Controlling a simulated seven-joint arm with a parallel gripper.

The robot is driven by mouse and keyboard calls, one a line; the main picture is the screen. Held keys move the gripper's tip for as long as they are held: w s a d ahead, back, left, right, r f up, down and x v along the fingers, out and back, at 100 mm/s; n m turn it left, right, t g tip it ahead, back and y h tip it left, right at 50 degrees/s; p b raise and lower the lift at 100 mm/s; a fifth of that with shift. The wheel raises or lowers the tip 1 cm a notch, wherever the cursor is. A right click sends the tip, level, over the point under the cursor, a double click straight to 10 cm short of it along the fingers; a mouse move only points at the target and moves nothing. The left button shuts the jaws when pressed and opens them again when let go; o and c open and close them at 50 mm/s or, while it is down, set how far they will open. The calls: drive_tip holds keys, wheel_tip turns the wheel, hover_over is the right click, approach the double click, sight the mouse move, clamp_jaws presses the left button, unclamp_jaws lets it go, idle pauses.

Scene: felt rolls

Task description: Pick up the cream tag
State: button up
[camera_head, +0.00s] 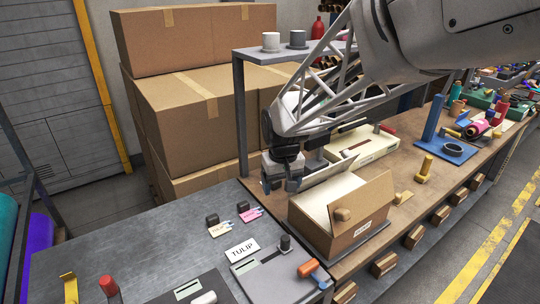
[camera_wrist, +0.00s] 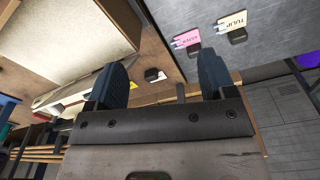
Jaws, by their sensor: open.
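The cream tag (camera_head: 220,229) lies flat on the grey table, with a small black block at its far edge. In the wrist view the cream tag (camera_wrist: 232,21) is near the top, right of centre, and reads "TULIP". A pink tag (camera_head: 251,215) lies to its right in the head view; it also shows in the wrist view (camera_wrist: 186,39), left of the cream one. My gripper (camera_head: 281,185) is open and empty, above and to the right of both tags, near the open cardboard box. Its two dark fingers (camera_wrist: 163,72) stand apart in the wrist view.
The open cardboard box (camera_head: 362,218) stands on the wooden bench right of the tags. A white "TULIP" card (camera_head: 242,250) and an orange-handled tool (camera_head: 308,269) lie nearer the front. Tall cartons (camera_head: 195,110) stand behind. The grey table left of the tags is clear.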

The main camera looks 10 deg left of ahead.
drive_tip(key=w+a+f+n, duration=0.25)
drive_tip(key=a+f, duration=0.35)
drive_tip(key=a, duration=0.4)
drive_tip(key=g, duration=0.1)
hover_over(214, 219)
wheel_tip(214, 219, down, 8)
drive_tip(key=shift+s+r+n, duration=0.1)
drive_tip(key=shift+n, duration=0.25)
drive_tip(key=shift+f, duration=1.3)
drive_tip(key=shift+f, duration=0.1)
drive_tip(key=shift+f, duration=2.5)
drive_tip(key=shift+c, duration=0.2)
